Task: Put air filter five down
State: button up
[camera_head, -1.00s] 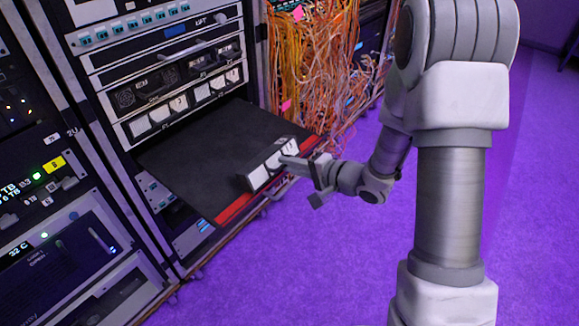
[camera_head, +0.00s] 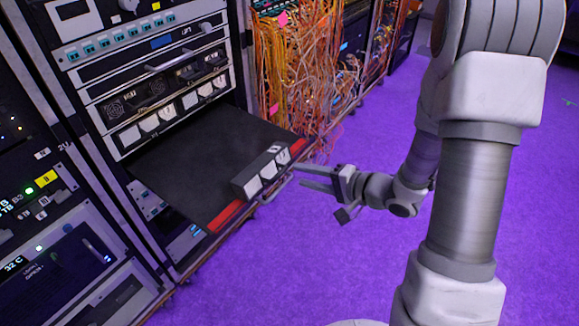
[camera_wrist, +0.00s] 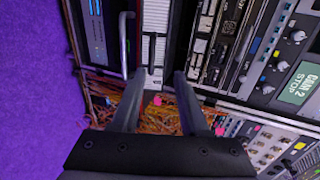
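A dark block with white label faces (camera_head: 262,172), which I take to be air filter five, rests on the pulled-out black shelf (camera_head: 190,165) by its red front edge. No number on it is readable. My gripper (camera_head: 301,177) is just to the right of the block, fingers apart, with nothing visible between them. In the wrist view, the spread fingers (camera_wrist: 156,80) point at a pale ribbed surface (camera_wrist: 152,52); I cannot tell for sure that this is the filter.
The rack (camera_head: 145,60) stands behind the shelf, with a row of white-labelled units (camera_head: 160,122) above it. Loose orange cables (camera_head: 295,70) hang to the right of the rack. Purple floor (camera_head: 300,270) is clear below and right of my gripper.

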jog(key=d+r+n+t+h, duration=0.2)
jog(key=d+r+n+h, duration=0.1)
jog(key=d+r+h, duration=0.9)
jog(key=s+a+r+n+g, duration=0.2)
jog(key=s+r, duration=0.2)
jog(key=s, duration=0.6)
jog(key=s+a+r+n+g, duration=0.2)
jog(key=s+r+n+g, duration=0.1)
jog(key=s, duration=0.7)
notch_tip(320, 180, up, 17)
jog(key=y+p, duration=0.1)
jog(key=p, duration=1.7)
jog(key=shift+a+r, duration=0.15)
jog(key=shift+r, duration=0.05)
jog(key=shift+w, duration=0.1)
